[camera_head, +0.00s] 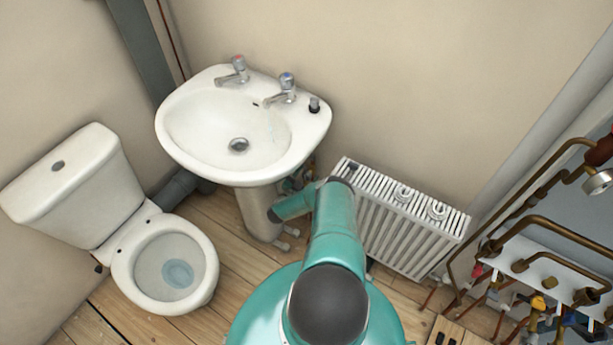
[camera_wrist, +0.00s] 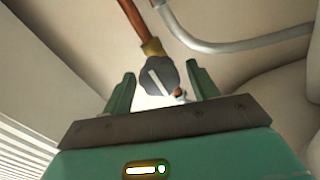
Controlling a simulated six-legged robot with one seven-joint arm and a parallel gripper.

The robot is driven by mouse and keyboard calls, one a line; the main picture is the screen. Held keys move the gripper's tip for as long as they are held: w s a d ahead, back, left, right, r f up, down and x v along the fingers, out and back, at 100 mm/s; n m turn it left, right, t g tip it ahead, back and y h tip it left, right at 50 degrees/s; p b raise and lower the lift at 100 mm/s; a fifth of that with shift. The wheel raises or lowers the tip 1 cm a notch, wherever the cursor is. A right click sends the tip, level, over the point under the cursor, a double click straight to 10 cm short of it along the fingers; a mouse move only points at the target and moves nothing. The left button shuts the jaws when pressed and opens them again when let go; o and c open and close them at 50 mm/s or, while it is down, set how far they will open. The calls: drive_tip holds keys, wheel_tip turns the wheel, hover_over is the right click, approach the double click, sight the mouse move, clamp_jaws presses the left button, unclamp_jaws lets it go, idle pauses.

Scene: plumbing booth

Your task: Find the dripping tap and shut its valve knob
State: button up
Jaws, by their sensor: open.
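A white basin (camera_head: 180,125) on a pedestal carries a red-capped tap (camera_head: 236,70) at left and a blue-capped tap (camera_head: 285,86) at right. A faint bluish streak lies in the bowl below the blue-capped tap; I cannot tell whether it is dripping water. In the wrist view my gripper (camera_wrist: 162,82) is open, with its two green fingers apart. Between and just beyond the fingertips is a dark grey valve knob (camera_wrist: 161,76) with a pale lever-like part, at the end of a copper pipe (camera_wrist: 131,20). Contact with it cannot be told. In the head view the gripper is not clearly seen.
A white radiator (camera_head: 400,225) stands right of the basin and a toilet (camera_head: 165,265) left of it. Copper pipework with fittings (camera_head: 540,255) fills the right side. A grey pipe (camera_wrist: 225,45) curves close to the valve in the wrist view. Some wooden floor (camera_head: 225,245) is clear.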

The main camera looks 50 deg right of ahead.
drive_tip(key=shift+d, duration=0.2)
drive_tip(key=c, duration=1)
